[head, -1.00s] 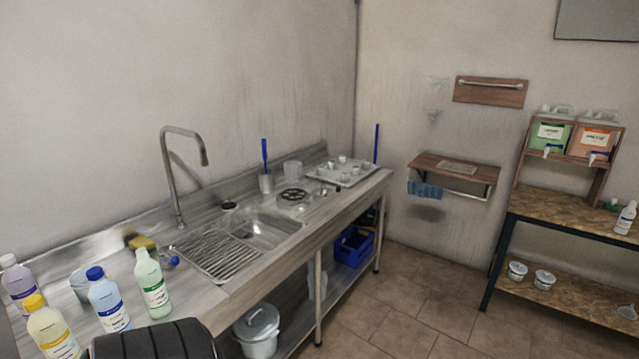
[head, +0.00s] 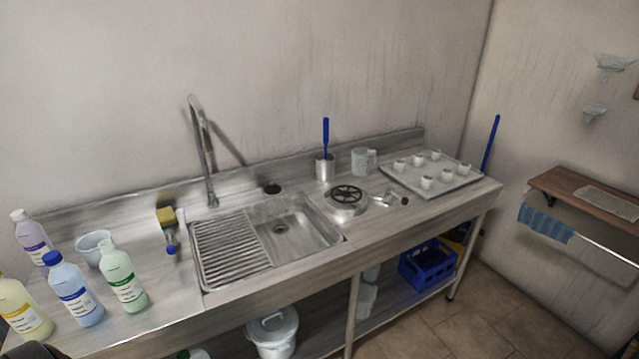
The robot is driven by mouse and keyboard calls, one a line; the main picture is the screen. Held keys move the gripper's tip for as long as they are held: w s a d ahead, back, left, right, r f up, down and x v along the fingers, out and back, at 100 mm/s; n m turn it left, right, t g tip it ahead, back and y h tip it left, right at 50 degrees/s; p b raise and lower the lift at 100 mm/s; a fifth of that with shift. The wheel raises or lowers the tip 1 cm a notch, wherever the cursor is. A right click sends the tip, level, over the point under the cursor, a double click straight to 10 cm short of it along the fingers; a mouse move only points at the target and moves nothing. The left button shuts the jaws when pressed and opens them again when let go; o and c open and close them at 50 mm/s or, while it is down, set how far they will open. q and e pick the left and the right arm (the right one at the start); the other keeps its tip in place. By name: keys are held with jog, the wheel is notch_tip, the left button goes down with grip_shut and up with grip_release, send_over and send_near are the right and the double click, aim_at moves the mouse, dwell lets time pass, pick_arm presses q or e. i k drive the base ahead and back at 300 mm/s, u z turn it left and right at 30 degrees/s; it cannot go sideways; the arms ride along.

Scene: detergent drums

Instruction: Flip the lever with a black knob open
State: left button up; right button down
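A small metal fitting (head: 388,198) lies on the steel counter right of the drum-like round piece. A dark knob (head: 404,201) shows at its right end; it looks like the lever with the black knob, but it is too small to tell its position. The round metal piece (head: 345,210) beside it carries a black spoked handwheel (head: 347,194).
The sink (head: 300,228) and tall tap (head: 205,160) are left of the fitting. A tray (head: 455,185) of small white cups stands behind it. Several bottles, including a green one (head: 122,280), crowd the counter's left. A blue crate (head: 428,266) sits below.

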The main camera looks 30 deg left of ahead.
aim_at(405, 201)
jog(key=u, duration=0.7)
jog(key=i, duration=0.6)
jog(key=u, duration=0.6)
